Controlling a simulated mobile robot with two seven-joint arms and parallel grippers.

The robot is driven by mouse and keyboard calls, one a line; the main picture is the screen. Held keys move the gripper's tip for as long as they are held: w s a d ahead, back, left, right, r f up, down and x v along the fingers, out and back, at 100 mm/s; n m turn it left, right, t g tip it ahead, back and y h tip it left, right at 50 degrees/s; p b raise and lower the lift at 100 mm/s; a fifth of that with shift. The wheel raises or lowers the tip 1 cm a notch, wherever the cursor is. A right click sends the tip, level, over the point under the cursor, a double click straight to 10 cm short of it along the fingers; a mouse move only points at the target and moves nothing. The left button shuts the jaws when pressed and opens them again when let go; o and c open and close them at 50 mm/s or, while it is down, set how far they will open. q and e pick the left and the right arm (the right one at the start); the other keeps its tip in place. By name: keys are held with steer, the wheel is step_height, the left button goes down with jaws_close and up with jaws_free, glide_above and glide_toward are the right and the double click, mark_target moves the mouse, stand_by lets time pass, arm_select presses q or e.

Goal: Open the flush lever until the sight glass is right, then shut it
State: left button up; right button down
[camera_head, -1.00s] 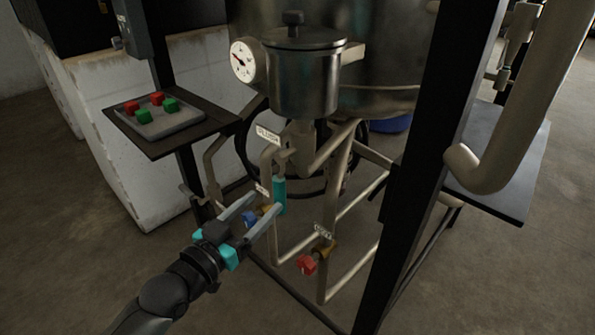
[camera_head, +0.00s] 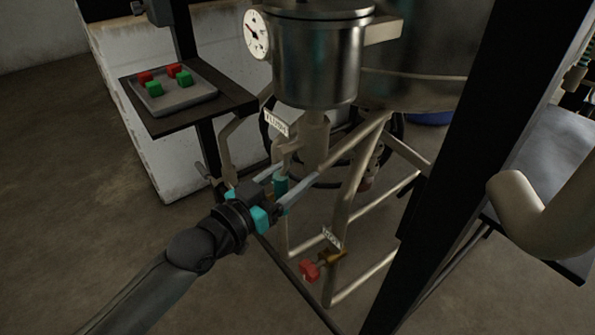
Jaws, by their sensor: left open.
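My left gripper (camera_head: 299,173) is open, with its two pale fingers on either side of a teal cylinder (camera_head: 281,186), probably the sight glass, on the pipework. I cannot tell whether the fingers touch anything. The blue handle and brass valve near there are hidden behind the gripper. A red lever (camera_head: 309,270) on a brass valve (camera_head: 332,257) sits lower right on the pipe frame, clear of the gripper. A tag (camera_head: 332,238) hangs above it and another tag (camera_head: 276,122) is higher up; their small lettering is unclear. My right gripper is out of view.
A metal pot (camera_head: 318,65) with a dial gauge (camera_head: 257,34) stands above the pipes. A black shelf (camera_head: 192,120) at left holds a grey tray (camera_head: 181,103) with red and green blocks. A black post (camera_head: 450,150) stands right.

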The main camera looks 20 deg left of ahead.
arm_select(q)
steer(key=shift+c, duration=0.3)
jaws_close()
stand_by(1.1)
